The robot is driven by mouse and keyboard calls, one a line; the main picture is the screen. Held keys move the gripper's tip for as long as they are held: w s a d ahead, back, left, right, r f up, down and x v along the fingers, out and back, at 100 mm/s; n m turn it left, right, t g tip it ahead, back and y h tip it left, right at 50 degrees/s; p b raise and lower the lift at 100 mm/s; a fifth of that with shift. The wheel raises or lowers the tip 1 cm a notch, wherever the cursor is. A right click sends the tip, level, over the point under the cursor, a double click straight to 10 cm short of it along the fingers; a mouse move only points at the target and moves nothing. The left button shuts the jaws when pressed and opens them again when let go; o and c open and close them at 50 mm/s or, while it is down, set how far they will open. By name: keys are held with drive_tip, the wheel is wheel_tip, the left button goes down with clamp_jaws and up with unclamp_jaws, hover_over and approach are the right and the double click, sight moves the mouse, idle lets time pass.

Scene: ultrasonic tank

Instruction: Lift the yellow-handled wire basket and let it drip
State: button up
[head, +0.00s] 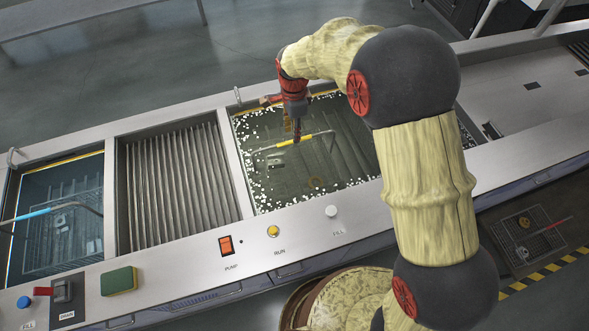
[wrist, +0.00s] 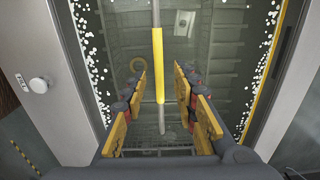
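The yellow handle (head: 294,141) belongs to a wire basket sunk in the middle tank, which holds clear liquid edged with white floating balls. In the wrist view the yellow grip (wrist: 158,68) sits on a grey bar running away from me. My gripper (wrist: 158,92) is open and empty, its yellow-padded fingers on either side of the bar's line. In the head view my gripper (head: 291,124) hangs over the tank, close to the handle. I cannot tell whether it touches it. The basket's wire mesh is faint under the liquid.
A slatted rack (head: 172,188) lies left of the tank; further left is a tank with a blue-handled basket (head: 40,213). A red-handled basket (head: 540,240) is at lower right. On the front rim are a green sponge (head: 119,281), orange pump switch (head: 226,245) and several buttons.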

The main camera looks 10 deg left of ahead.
wheel_tip(320, 180, down, 6)
drive_tip(key=shift+r+b, duration=0.1)
drive_tip(key=shift+b, duration=0.45)
drive_tip(key=shift+c, duration=1.3)
drive_tip(key=shift+s, duration=0.1)
drive_tip(key=c, duration=0.4)
clamp_jaws()
drive_tip(key=shift+r, duration=0.1)
